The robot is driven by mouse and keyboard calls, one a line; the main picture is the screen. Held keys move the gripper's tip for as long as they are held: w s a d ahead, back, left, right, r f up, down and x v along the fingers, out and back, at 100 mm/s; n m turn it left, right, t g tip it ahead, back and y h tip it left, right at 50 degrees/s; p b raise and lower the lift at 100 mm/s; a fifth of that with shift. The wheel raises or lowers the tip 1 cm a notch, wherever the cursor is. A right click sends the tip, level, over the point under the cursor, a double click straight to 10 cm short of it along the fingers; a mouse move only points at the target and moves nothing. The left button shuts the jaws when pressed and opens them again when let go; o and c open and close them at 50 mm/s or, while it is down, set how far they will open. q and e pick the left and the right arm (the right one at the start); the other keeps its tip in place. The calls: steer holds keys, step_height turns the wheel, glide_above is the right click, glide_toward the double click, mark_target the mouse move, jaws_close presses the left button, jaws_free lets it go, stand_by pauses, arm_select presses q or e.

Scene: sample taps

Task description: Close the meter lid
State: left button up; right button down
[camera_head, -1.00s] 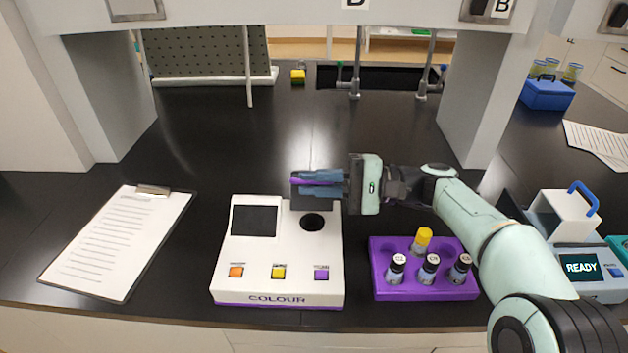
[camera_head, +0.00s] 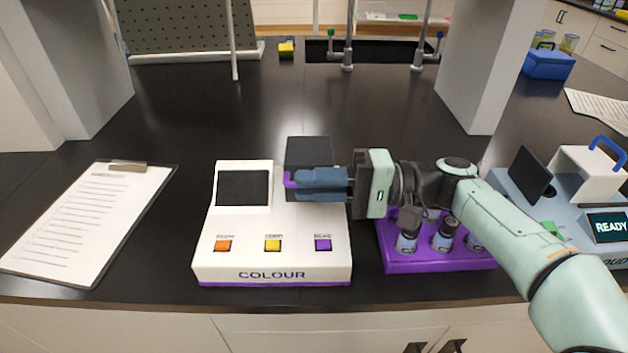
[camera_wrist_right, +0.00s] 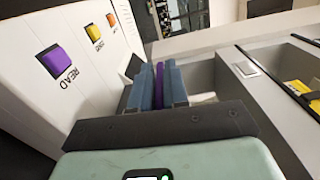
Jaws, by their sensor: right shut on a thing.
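The white colour meter (camera_head: 240,262) stands near the bench's front edge in the head view, with a dark screen and orange, yellow and purple buttons. Its dark lid (camera_head: 308,150) is at the meter's back right. My right gripper (camera_head: 299,181) reaches in from the right and is shut on the lid's purple tab (camera_head: 289,179). In the right wrist view, the blue fingers (camera_wrist_right: 158,75) have the purple tab between them, and the meter (camera_wrist_right: 60,28) is at upper left. The gripper hides the round well and the lid's lower part, so the remaining gap cannot be told. My left gripper is out of view.
A purple rack (camera_head: 425,263) with several vials stands right of the meter, partly under my right arm. A READY device (camera_head: 585,200) is farther right. A clipboard (camera_head: 85,220) lies at left. Bench behind the meter is clear.

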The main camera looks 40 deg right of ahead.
steer(key=c, duration=1.2)
jaws_free()
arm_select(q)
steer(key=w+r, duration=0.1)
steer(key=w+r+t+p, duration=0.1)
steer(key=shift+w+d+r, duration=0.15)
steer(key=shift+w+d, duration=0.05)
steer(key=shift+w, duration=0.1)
arm_select(e)
steer(key=v, duration=0.7)
steer(key=shift+s+d, duration=0.15)
steer(key=shift+s, duration=0.05)
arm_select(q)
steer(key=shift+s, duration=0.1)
